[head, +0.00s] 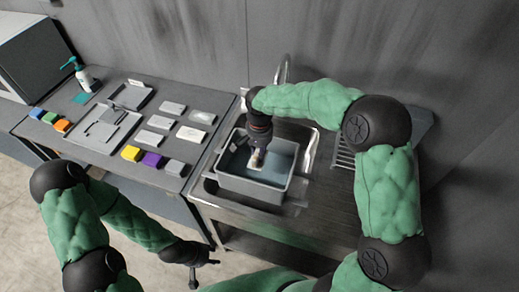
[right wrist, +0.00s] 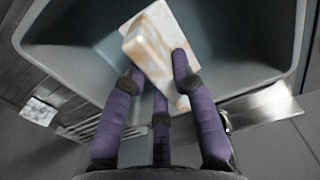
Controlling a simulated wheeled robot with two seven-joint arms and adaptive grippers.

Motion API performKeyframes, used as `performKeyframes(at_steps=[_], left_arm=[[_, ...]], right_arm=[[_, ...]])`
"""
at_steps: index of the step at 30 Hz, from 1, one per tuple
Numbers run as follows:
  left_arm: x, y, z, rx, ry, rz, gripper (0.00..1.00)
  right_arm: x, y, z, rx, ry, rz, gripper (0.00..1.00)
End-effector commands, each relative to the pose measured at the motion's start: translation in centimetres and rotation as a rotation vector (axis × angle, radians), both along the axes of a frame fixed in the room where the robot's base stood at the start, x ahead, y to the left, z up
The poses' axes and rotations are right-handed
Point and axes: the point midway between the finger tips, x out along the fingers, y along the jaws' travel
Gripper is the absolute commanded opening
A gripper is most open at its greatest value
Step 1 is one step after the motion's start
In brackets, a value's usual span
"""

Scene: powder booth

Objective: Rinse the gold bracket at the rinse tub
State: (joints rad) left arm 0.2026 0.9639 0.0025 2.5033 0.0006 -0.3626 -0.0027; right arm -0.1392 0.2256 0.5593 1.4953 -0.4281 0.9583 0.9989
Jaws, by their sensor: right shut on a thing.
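The grey rinse tub (head: 250,190) sits in the sink, with bluish water inside. My right gripper (head: 257,157) reaches down into the tub. It is shut on a blocky bracket (right wrist: 158,45), which looks off-white with tan-gold streaks. In the right wrist view my right gripper's purple fingers (right wrist: 155,80) hold the bracket over the tub's interior. I cannot tell whether the bracket touches the water. My left gripper (head: 203,273) is low in front of the bench, empty, with its fingers apart, away from the tub.
A tap (head: 284,68) stands behind the tub. A ribbed drainer (head: 345,155) is right of the sink. On the left bench are a grey tray (head: 103,130), several pale plates, coloured blocks (head: 153,159) and a pump bottle (head: 86,79). The floor at front left is clear.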

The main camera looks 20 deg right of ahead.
Motion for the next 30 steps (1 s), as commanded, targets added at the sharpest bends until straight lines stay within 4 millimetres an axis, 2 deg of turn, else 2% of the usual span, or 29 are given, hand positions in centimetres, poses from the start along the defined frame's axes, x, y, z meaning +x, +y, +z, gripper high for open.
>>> performKeyframes(at_steps=[21, 30], left_arm=[[0.0, 0.0, -4.2, 0.0, 0.0, 0.0, 0.4], [0.0, 0.0, -5.4, 0.0, 0.0, 0.0, 0.4]], right_arm=[[0.0, 0.0, -6.4, -0.001, -0.001, -0.001, 0.0], [0.0, 0.0, -8.3, 0.001, -0.001, -0.001, 0.0]])
